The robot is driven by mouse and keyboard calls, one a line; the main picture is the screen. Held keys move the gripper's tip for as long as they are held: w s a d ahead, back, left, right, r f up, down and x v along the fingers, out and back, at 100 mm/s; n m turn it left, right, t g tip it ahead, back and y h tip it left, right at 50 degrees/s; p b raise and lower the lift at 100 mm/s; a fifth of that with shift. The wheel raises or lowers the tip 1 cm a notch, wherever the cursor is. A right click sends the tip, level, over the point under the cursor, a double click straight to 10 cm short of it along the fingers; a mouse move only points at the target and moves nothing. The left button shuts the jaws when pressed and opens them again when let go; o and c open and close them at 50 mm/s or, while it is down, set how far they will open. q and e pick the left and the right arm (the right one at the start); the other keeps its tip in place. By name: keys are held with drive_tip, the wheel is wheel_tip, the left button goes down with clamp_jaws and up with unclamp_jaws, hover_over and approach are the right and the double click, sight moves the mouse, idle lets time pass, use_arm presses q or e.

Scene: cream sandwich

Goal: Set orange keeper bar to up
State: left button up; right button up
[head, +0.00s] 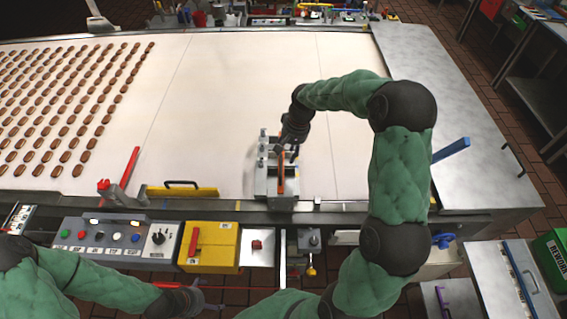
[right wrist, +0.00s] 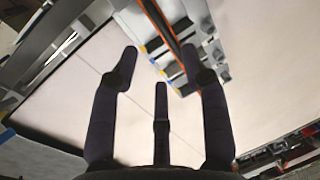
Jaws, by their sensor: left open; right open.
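The orange keeper bar (head: 281,178) is a narrow strip on a grey metal fixture (head: 262,185) at the front edge of the cream belt. I cannot tell for sure whether it stands up or lies flat. My right gripper (head: 284,149) is over the fixture, at the bar's far end. In the right wrist view the bar (right wrist: 163,25) runs down toward the right-hand finger of my open, empty right gripper (right wrist: 158,68); that finger hides part of it, and contact is unclear. My left gripper (head: 192,300) is low at the front, its fingers hard to make out.
A red lever (head: 131,167) and a yellow bar with a black handle (head: 182,191) sit left of the fixture. A button panel (head: 118,239) and yellow box (head: 209,247) stand in front. Rows of brown biscuits (head: 70,100) cover the belt's left; its middle is clear.

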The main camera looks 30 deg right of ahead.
sight(281, 156)
drive_tip(key=f, duration=0.3)
drive_tip(key=a+f, duration=0.1)
drive_tip(key=f, duration=0.1)
drive_tip(key=w+f, duration=0.1)
drive_tip(key=f, duration=0.2)
drive_tip(key=shift+a+f, duration=0.2)
drive_tip(key=shift+f, duration=0.1)
clamp_jaws()
